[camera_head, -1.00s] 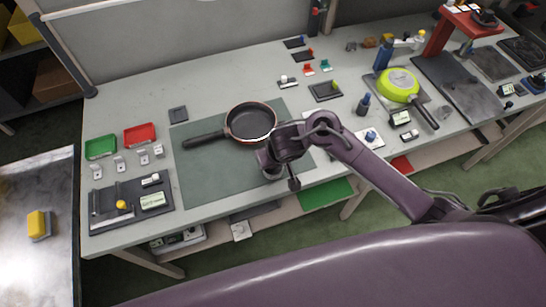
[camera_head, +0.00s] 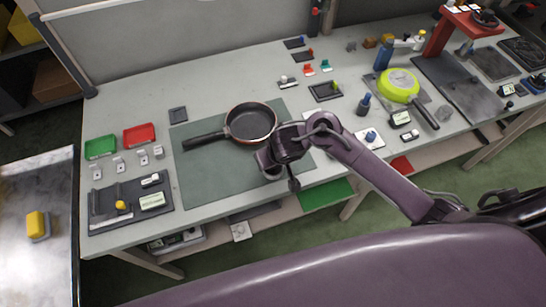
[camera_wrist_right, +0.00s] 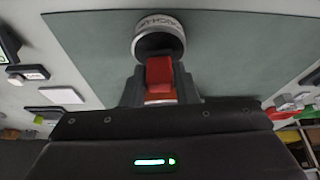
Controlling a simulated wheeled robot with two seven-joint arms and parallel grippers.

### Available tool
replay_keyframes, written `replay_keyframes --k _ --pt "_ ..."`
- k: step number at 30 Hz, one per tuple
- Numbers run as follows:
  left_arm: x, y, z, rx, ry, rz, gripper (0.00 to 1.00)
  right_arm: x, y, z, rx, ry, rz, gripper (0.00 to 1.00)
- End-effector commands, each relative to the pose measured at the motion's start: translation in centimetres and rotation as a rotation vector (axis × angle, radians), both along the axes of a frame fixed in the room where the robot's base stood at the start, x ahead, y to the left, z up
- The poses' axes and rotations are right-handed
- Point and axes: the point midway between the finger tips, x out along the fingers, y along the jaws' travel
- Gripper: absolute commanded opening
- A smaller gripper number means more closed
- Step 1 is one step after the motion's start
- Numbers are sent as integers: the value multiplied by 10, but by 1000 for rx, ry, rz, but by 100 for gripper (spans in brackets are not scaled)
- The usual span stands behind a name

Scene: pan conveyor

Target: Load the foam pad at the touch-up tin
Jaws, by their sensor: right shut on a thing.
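My right gripper (camera_wrist_right: 160,88) is shut on a red block-shaped piece (camera_wrist_right: 160,72), likely the foam pad's holder. The foam face itself is hidden. The touch-up tin (camera_wrist_right: 168,21), a round silver tin with dark lettering and a dark open mouth, is just beyond the jaws. The red piece overlaps the tin's near edge in the wrist view; I cannot tell whether they touch. In the head view my right gripper (camera_head: 271,166) is over the front edge of the green mat (camera_head: 200,175), and the wrist mostly hides the tin. My left gripper is not in view.
A dark frying pan (camera_head: 250,122) lies on the mat behind my right gripper, its handle pointing left. A green pan (camera_head: 398,84) is at the right. Red (camera_head: 139,134) and green (camera_head: 100,147) trays stand left. The mat's left front is clear.

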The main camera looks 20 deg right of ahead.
Motion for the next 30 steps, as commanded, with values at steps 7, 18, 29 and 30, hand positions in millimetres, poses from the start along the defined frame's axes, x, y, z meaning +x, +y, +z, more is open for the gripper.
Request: replay_keyframes --k 7,18,29,30 --pt "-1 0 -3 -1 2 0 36 0 0 -4 0 0 0 8" --pt "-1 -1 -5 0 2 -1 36 0 0 -7 0 0 0 8" --pt "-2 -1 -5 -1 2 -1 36 0 0 -7 0 1 0 8" --pt "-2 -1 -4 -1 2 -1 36 0 0 -7 0 1 0 8"
